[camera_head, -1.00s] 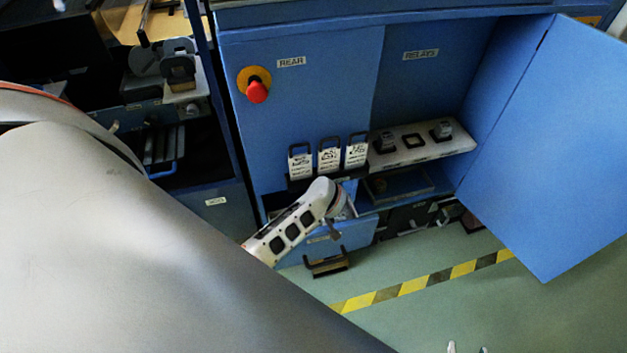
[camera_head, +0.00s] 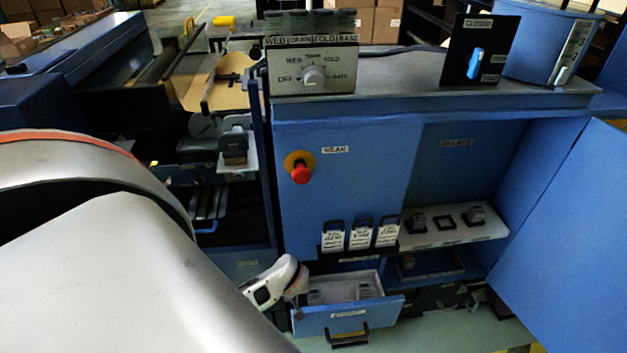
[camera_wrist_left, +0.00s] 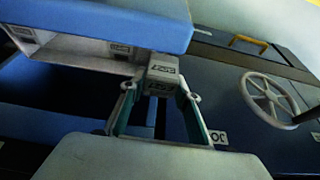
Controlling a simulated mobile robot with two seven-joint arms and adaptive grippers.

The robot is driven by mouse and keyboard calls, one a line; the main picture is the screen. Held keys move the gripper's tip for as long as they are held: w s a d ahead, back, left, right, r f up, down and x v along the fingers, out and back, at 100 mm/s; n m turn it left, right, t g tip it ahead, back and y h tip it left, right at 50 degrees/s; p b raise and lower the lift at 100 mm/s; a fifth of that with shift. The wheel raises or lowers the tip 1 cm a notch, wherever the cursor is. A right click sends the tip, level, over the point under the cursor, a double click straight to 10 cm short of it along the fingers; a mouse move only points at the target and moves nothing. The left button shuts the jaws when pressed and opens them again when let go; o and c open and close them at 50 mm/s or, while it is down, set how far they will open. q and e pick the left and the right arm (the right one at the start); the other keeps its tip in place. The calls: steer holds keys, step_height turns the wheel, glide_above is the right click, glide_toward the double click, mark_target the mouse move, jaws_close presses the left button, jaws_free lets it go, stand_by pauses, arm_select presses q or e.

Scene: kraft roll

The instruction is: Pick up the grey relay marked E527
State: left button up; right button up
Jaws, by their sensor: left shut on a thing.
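A small grey relay (camera_wrist_left: 163,69) with a white label sits at the fingertips of my left gripper (camera_wrist_left: 160,90) in the left wrist view. The gripper is shut on it. The label's marking is too small to read surely. In the head view my left wrist is at the left end of an open drawer (camera_head: 347,319); the fingers and held relay cannot be made out there. Grey relays (camera_head: 367,290) lie in the drawer. My right gripper is not in view.
Above the drawer is a rack of white tags (camera_head: 361,237). A shelf (camera_head: 450,230) beside it holds dark-topped relays, and an open blue cabinet door (camera_head: 570,230) stands at right. A handwheel (camera_wrist_left: 270,98) shows in the left wrist view.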

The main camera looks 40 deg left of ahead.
arm_select(q)
steer(key=s+a, duration=0.9)
steer(key=s, duration=0.1)
steer(key=shift+s+r, duration=0.1)
